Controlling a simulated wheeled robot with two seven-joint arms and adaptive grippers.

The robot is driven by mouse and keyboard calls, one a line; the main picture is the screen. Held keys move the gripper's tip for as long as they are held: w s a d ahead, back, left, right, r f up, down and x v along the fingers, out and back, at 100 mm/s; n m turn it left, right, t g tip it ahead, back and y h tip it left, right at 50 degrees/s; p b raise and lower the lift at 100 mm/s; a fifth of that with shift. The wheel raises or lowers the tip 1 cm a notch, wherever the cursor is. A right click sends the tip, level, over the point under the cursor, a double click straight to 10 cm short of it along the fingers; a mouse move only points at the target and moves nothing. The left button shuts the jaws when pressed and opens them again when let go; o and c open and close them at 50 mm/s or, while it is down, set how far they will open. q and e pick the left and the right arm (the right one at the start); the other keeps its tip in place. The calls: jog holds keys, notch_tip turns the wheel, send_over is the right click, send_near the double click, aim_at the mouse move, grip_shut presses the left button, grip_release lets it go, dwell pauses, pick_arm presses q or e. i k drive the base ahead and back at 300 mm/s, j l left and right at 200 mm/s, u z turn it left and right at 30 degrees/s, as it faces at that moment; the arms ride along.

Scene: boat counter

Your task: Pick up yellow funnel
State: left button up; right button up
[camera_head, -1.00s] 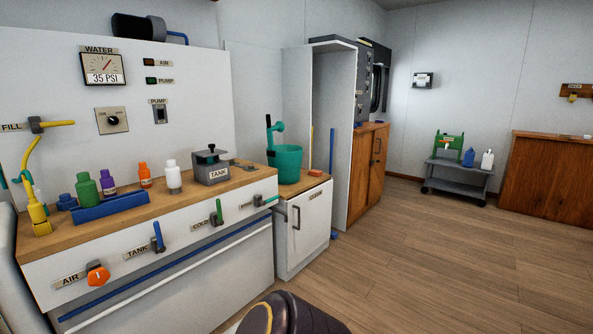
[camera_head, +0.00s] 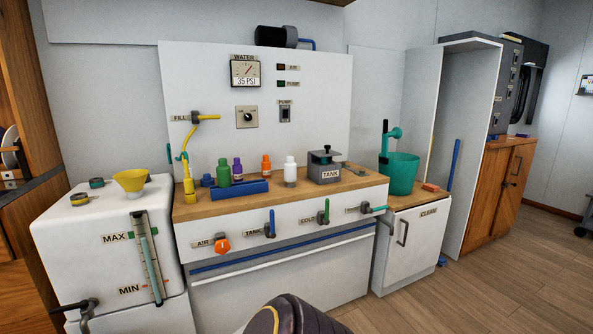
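The yellow funnel (camera_head: 130,180) sits upright on top of the white tank (camera_head: 75,228) with MAX and MIN marks, at the left of the head view. Its wide mouth faces up, and its lower end is hidden or set into the tank top. Neither of my grippers shows in the head view.
A yellow-ended hose nozzle (camera_head: 189,190) stands on the wooden counter to the right. The counter holds a blue tray (camera_head: 234,190), several bottles and a grey TANK box (camera_head: 325,172). A teal bucket (camera_head: 400,175) stands further right.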

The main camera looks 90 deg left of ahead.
aim_at(132, 180)
jog(key=u, duration=4)
